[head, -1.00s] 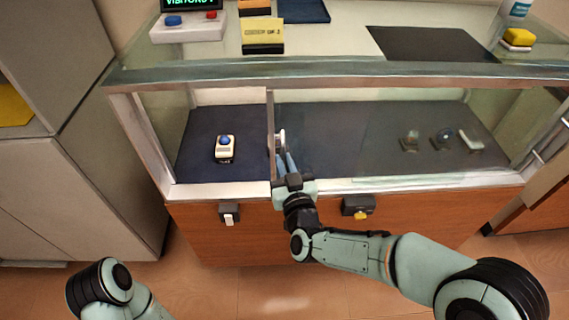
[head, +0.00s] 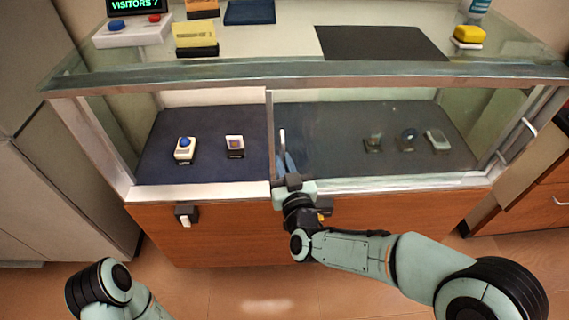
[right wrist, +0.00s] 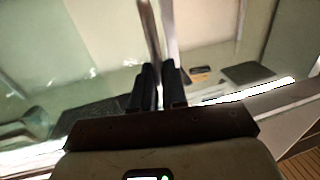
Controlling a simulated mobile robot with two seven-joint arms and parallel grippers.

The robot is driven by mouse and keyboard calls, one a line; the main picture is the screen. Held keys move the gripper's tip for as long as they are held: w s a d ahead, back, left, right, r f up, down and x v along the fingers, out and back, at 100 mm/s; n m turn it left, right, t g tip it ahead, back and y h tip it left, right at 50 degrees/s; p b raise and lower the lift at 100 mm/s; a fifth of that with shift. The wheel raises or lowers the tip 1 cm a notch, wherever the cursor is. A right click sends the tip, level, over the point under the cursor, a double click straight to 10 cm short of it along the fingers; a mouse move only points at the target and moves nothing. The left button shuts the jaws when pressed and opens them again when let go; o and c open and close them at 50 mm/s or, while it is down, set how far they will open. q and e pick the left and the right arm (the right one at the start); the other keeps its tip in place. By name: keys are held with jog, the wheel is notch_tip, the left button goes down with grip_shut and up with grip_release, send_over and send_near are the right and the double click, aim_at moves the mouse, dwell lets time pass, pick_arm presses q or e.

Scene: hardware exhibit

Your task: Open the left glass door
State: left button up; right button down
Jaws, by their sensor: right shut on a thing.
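The left glass door stands slid to the right, its metal edge (head: 269,125) near the middle of the display case. An open gap lies left of that edge. Its upright handle (head: 282,138) sits just right of the edge. My right gripper (head: 287,165) is shut on the handle, at the front of the case. In the right wrist view, the dark fingers (right wrist: 160,88) close around an upright bar. My left gripper is out of view; only a piece of that arm shows at bottom left.
In the gap, a device with a blue button (head: 185,146) and a small framed item (head: 235,143) stand on a dark mat. Several exhibits, including a white one (head: 437,139), show behind glass at right. A lock (head: 187,214) hangs on the wooden front. Grey cabinets flank the left.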

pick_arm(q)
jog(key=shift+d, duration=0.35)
pick_arm(e)
jog(key=shift+d, duration=0.35)
jog(key=c, duration=1.2)
grip_release()
jog(key=shift+o, duration=0.2)
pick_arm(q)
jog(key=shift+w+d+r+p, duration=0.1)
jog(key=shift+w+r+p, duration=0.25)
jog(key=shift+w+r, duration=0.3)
pick_arm(e)
jog(key=s+d, duration=0.2)
jog(key=s, duration=1.1)
jog(key=shift+d, duration=0.3)
